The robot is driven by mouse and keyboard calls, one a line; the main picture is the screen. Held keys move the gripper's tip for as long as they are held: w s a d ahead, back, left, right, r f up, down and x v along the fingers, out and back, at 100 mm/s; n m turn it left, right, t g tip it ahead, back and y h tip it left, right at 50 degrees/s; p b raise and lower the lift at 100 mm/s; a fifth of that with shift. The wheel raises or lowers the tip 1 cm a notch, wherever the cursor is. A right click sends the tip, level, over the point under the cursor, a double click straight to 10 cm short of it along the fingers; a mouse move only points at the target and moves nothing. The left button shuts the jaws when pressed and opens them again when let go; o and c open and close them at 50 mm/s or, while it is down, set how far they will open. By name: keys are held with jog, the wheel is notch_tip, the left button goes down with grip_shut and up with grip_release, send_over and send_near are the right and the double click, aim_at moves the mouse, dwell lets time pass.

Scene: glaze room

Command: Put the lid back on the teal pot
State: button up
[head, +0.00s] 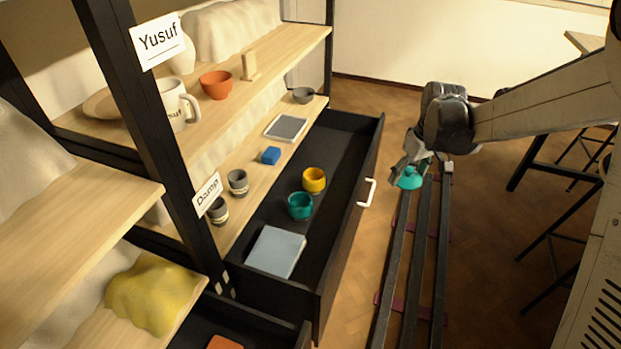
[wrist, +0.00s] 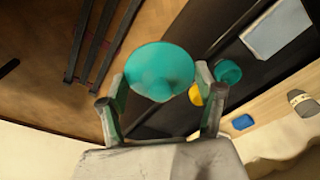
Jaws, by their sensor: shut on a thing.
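The teal lid (head: 409,180) is held by my gripper (head: 410,165), out over the floor rails to the right of the open drawer. In the wrist view the round lid (wrist: 160,72) sits between the two fingers of my gripper (wrist: 160,85), which are shut on it. The teal pot (head: 300,206) stands upright and open-topped in the drawer; it also shows in the wrist view (wrist: 228,71), right of the lid. The lid is apart from the pot, with the drawer front between them in the head view.
The open drawer (head: 345,235) also holds a yellow pot (head: 314,180) and a pale slab (head: 276,251). Its white handle (head: 366,192) sticks out to the right. A shelf with grey cups (head: 238,182) and a blue block (head: 271,155) lies left of it. Stools stand at right.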

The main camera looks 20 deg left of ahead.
jog(key=w+a+f+n+g, duration=0.1)
jog(key=a+f+n, duration=0.45)
jog(key=a, duration=0.55)
jog(key=w+a+f+n+g+b, duration=0.15)
jog(key=a+f+n, duration=0.25)
jog(key=a+n, duration=0.45)
jog(key=w+a+f+n, duration=0.2)
jog(key=a+f+n, duration=0.2)
jog(key=a, duration=0.8)
jog(key=shift+s+a+f+b, duration=0.1)
jog(key=shift+f+b, duration=0.55)
jog(key=shift+f, duration=1)
jog(key=shift+s+f+b, duration=0.1)
jog(key=shift+f+b, duration=0.55)
jog(key=shift+f, duration=1)
jog(key=shift+f+b, duration=0.15)
jog(key=shift+b, duration=0.3)
jog(key=o, duration=1.5)
jog(key=shift+r, duration=0.2)
